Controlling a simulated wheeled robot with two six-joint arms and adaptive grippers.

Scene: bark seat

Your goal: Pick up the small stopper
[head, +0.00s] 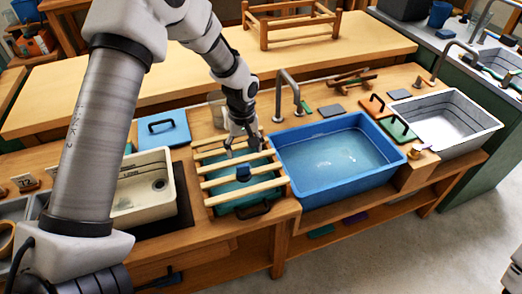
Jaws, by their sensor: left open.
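My left gripper (243,146) is open and points down, just above the wooden slats (238,168) that lie across a teal-filled basin (250,199). A small dark teal piece (243,172) shows among the slats just below the fingertips. It may be the small stopper, but it is too small to tell, and I cannot tell whether the fingers touch it. Another small, pale and purplish piece (421,148) sits on the wooden ledge right of the blue basin. My right gripper is not in view.
A blue basin (290,190) of water with a grey tap (287,92) stands right of the slats. A cream sink (150,205) is to the left, and a blue lidded board (162,128) lies behind it. A white sink (455,118) stands far right. The long wooden table (340,45) behind is mostly clear.

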